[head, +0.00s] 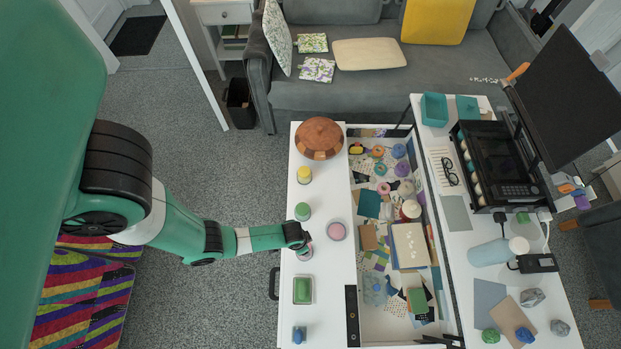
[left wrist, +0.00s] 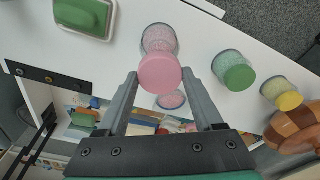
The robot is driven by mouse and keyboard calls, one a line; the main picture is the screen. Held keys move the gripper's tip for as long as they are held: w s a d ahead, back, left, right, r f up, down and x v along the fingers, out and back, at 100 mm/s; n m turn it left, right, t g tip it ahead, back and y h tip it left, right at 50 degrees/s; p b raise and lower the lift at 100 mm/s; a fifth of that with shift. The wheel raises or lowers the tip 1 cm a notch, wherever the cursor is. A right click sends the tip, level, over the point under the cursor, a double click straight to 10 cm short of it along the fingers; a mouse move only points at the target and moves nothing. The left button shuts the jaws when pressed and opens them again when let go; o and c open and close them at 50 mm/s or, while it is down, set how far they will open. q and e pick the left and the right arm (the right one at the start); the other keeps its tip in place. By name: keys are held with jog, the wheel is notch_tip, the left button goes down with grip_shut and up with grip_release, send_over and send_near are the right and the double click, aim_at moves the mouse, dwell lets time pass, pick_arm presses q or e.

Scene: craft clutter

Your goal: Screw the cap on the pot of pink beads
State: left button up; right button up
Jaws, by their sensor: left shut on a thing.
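The pot of pink beads (left wrist: 160,38) stands upright on the white worktop, its clear wall showing pink beads in the left wrist view. In the head view the pot (head: 304,255) is mostly hidden under my left gripper (head: 304,246). The pink cap (left wrist: 160,74) is between the fingers of my left gripper (left wrist: 161,78), which is shut on it. The cap lines up over the pot's mouth and covers it. I cannot tell whether it sits fully down on the rim. My right gripper is not in view.
A low round pink thing (head: 336,231) lies beside the pot. A green-capped pot (head: 303,211), a yellow-capped pot (head: 304,175) and a wooden bowl (head: 318,138) stand further back. An open drawer of craft clutter (head: 374,325) lies right.

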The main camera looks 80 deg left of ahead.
pick_arm(q)
notch_tip(320, 180, down, 4)
jog(key=b, duration=0.3)
jog(key=shift+f+b, duration=0.1)
jog(key=shift+b, duration=0.2)
jog(key=shift+f+b, duration=0.55)
jog(key=shift+f, duration=0.25)
dwell(1.1)
jog(key=o, duration=1.3)
jog(key=r+p, duration=0.3)
jog(key=r, duration=0.1)
jog(key=s+r+p, duration=0.1)
jog(key=r+p, duration=0.2)
jog(key=p, duration=0.1)
jog(key=r+p, duration=0.3)
jog(key=r, duration=0.1)
jog(key=shift+s+d+r, duration=0.15)
jog(key=shift+d+r, duration=0.1)
jog(key=shift+r, duration=0.1)
